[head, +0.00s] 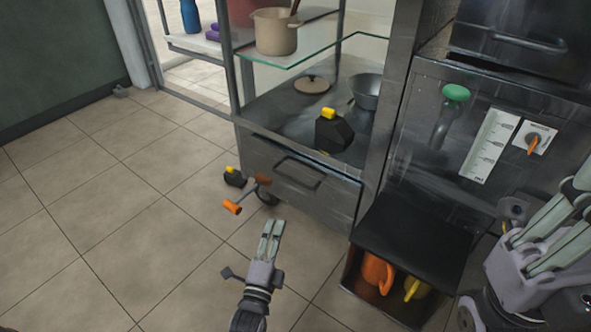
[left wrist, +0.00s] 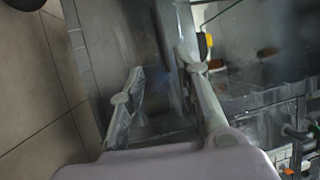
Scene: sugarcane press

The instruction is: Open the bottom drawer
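The bottom drawer (head: 330,196) is a dark metal front low in the glass-shelved cabinet, and it looks shut. Its dark bar handle (head: 298,172) runs across the upper middle of the front. My left gripper (head: 270,226) is below and in front of the drawer, pointing towards it, empty and apart from the handle. In the left wrist view my left gripper (left wrist: 160,66) has its fingers spread, with the grey drawer front (left wrist: 115,30) beyond them. My right gripper (head: 568,215) is at the right edge, its fingers apart and their tips cut off or hard to see.
An orange-handled crank (head: 232,207) sticks out at the drawer's left. A small black bottle (head: 234,177) stands on the floor beside it. An open black box (head: 415,240) with orange and yellow mugs stands right of the drawer. The tiled floor at left is clear.

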